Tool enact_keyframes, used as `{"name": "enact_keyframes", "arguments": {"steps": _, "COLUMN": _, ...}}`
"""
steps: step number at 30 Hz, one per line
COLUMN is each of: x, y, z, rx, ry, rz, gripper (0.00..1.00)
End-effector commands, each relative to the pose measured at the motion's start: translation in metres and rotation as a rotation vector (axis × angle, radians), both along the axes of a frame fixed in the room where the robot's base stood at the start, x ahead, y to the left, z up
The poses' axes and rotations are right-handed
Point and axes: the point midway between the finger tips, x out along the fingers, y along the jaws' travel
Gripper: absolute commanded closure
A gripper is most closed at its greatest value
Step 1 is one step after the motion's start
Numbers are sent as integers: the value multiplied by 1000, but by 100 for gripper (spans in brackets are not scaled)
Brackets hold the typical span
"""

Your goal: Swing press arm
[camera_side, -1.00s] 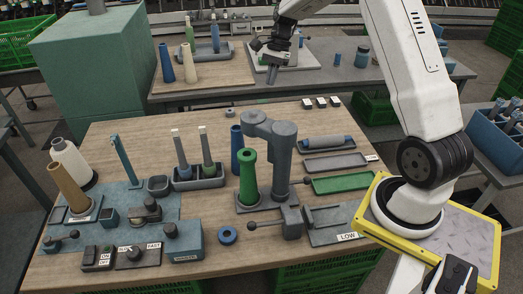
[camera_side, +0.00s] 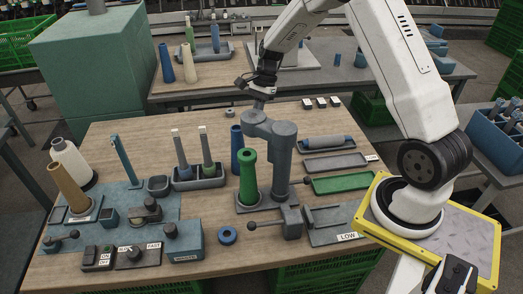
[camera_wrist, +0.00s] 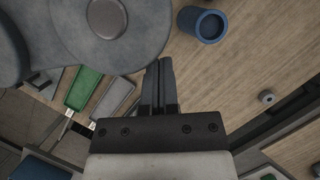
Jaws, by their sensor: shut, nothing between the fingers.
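The grey press arm (camera_side: 268,127) sits on top of a grey column (camera_side: 281,170) and reaches out to the left, over the area of a green cone (camera_side: 248,178). In the wrist view the press arm (camera_wrist: 60,30) fills the upper left as a large rounded grey body. My gripper (camera_side: 258,102) is just above and behind the press arm's left end in the side view. In the wrist view my gripper's fingers (camera_wrist: 160,85) are together and empty, beside the press arm. I cannot tell whether they touch it.
A blue tube (camera_side: 237,150) stands left of the press and shows in the wrist view (camera_wrist: 209,25). A green tray (camera_side: 345,183) and grey trays lie to the right. The wood behind the press is mostly clear.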

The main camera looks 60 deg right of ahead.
Motion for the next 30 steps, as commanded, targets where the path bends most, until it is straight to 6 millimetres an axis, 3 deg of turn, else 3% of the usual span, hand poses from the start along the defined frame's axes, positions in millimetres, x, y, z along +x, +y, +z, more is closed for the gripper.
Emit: {"name": "enact_keyframes", "arguments": {"steps": 30, "x": 4, "y": 12, "z": 0, "rx": 0, "ry": 0, "rz": 80, "gripper": 100}}
